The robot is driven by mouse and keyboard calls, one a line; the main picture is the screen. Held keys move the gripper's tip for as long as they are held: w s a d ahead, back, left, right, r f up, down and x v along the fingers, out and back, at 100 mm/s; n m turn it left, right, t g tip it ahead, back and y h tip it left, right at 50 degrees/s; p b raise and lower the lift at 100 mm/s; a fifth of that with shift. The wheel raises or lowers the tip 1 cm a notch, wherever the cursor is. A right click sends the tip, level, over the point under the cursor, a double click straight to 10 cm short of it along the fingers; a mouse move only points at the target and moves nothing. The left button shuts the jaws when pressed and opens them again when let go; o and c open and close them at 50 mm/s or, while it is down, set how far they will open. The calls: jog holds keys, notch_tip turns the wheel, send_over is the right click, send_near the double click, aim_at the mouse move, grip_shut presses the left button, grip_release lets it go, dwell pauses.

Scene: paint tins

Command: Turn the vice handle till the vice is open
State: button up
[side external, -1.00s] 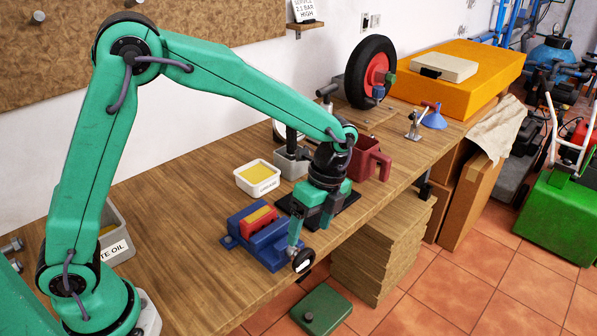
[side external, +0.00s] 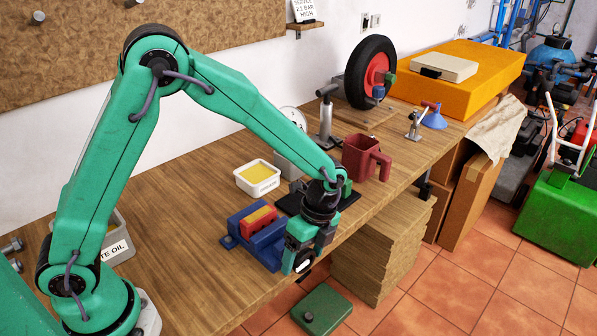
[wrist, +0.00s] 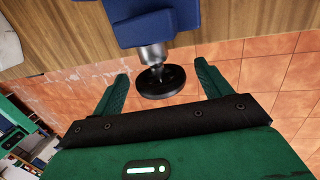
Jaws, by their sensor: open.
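The blue vice (side external: 268,244) sits at the front edge of the bench. A red and yellow block (side external: 258,218) lies between its jaws. The vice handle (side external: 304,267) is a round dark wheel that sticks out past the bench edge. In the wrist view the handle (wrist: 160,82) is on a silver screw below the blue vice body (wrist: 150,22). My gripper (wrist: 162,70) is open, with one finger on each side of the handle and a gap on both sides. In the side view my gripper (side external: 305,258) is at the handle and partly hides it.
A white tub (side external: 257,178) and a red jug (side external: 364,160) stand behind the vice. A dark plate lies by my wrist. Below the bench edge are stacked boards (side external: 380,250) and a green box (side external: 320,309) on the tiled floor.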

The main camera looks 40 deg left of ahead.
jog(key=c, duration=1)
jog(key=shift+t, duration=0.3)
jog(key=shift+s+t+h, duration=0.15)
jog(key=shift+t+h, duration=0.2)
jog(key=shift+t, duration=0.45)
jog(key=shift+s+t+h, duration=0.15)
jog(key=shift+t+h, duration=0.2)
jog(key=shift+t, duration=0.45)
jog(key=o, duration=1)
